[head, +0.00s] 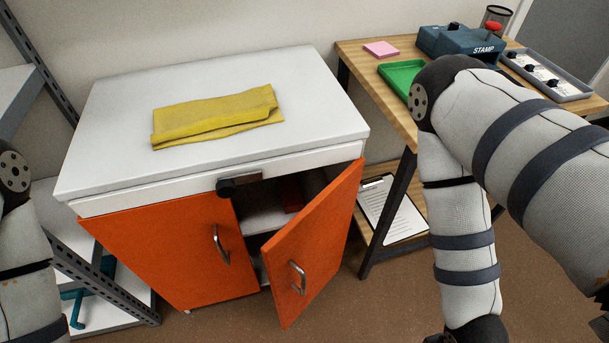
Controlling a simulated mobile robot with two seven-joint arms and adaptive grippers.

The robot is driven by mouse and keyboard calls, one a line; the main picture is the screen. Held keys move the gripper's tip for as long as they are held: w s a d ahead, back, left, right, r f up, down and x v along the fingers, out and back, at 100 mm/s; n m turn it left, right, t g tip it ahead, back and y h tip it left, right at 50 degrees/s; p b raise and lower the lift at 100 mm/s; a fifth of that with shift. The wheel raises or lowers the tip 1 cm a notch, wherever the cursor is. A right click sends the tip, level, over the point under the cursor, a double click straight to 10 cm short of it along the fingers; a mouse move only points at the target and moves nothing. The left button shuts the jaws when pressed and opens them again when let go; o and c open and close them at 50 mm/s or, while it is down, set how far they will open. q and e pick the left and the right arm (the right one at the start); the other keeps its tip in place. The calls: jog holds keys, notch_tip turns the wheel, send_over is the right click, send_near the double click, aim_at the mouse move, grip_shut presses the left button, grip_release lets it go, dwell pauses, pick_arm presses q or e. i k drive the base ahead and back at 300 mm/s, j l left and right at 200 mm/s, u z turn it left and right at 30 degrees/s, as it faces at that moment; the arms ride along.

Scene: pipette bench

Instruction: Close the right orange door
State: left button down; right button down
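The right orange door (318,245) of the white-topped cabinet (300,115) stands partly open and swings out toward me, hinged at its right side. It has a metal bar handle (298,277). The left orange door (170,250), with its own handle (220,244), looks shut. The dark inside of the cabinet and a white shelf (265,217) show between the doors. My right arm hangs to the right of the open door, apart from it. My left arm is at the left edge. Both grippers are out of the picture.
A folded yellow cloth (217,117) lies on the cabinet top. A wooden table (375,61) on the right bears a green tray (398,76), a pink pad (381,48) and a blue stamp box (470,41). A clipboard (390,211) lies below. A metal rack (100,284) stands left.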

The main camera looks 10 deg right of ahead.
aim_at(303, 256)
jog(key=k+z, duration=0.25)
jog(key=z, duration=0.2)
jog(key=k+l+u, duration=0.15)
jog(key=l, duration=0.2)
jog(key=k+l+u, duration=0.15)
jog(key=l, duration=0.2)
jog(key=k+l+u, duration=0.15)
jog(key=l, duration=0.2)
jog(key=k+l+u, duration=0.15)
jog(key=l, duration=0.15)
